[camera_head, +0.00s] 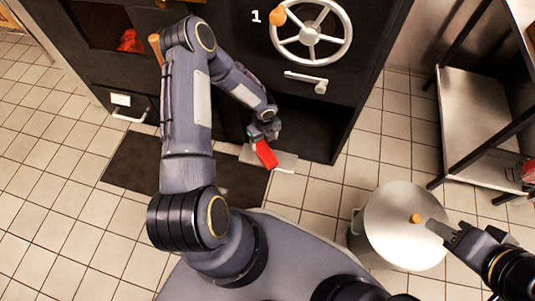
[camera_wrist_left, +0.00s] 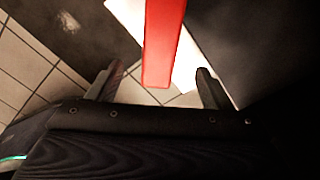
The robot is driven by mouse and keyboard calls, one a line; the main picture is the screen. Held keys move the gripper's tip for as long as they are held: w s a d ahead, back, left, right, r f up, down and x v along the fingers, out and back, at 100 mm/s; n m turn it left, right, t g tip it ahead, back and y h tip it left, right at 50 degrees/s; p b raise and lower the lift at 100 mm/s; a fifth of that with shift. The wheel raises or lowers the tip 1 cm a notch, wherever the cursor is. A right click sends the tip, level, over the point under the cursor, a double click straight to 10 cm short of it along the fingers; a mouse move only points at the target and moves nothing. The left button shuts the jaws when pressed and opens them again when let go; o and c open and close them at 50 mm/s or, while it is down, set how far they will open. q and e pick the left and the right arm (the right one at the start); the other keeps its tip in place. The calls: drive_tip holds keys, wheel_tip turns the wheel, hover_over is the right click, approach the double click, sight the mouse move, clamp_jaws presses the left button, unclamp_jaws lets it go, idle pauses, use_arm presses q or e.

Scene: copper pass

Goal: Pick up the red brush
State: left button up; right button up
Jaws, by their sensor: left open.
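The red brush (camera_head: 265,153) is at the foot of the dark cabinet, over a pale flat slab (camera_head: 286,164). My left gripper (camera_head: 266,134) is at its upper end in the head view. In the left wrist view the red brush (camera_wrist_left: 163,45) shows as a straight red bar between the two spread fingers of my left gripper (camera_wrist_left: 158,70), with a gap on each side. The jaws are open. The brush's far end is cut off there. My right gripper (camera_head: 440,230) is at the lower right, away from the brush; its jaw opening is unclear.
The dark cabinet (camera_head: 345,95) has a handwheel (camera_head: 312,35) and a lever handle (camera_head: 306,79). A lidded pot (camera_head: 390,235) stands at right, partly beneath my right gripper. A steel shelf unit (camera_head: 475,120) is at far right. A dark mat (camera_head: 130,165) lies on the tiles.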

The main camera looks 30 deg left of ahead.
sight(265, 151)
use_arm(q)
drive_tip(key=f, duration=0.1)
drive_tip(key=f+b, duration=0.1)
drive_tip(key=f, duration=0.1)
drive_tip(key=shift+d+f, duration=0.2)
drive_tip(key=shift+f, duration=0.05)
drive_tip(key=f+b, duration=0.1)
drive_tip(key=f, duration=0.1)
drive_tip(key=f+b, duration=0.2)
drive_tip(key=f, duration=0.1)
drive_tip(key=shift+a+f, duration=0.2)
drive_tip(key=shift+f, duration=0.1)
drive_tip(key=shift+c, duration=0.4)
drive_tip(key=c, duration=1.2)
drive_tip(key=shift+o, duration=0.2)
drive_tip(key=shift+r, duration=0.1)
drive_tip(key=shift+r, duration=0.1)
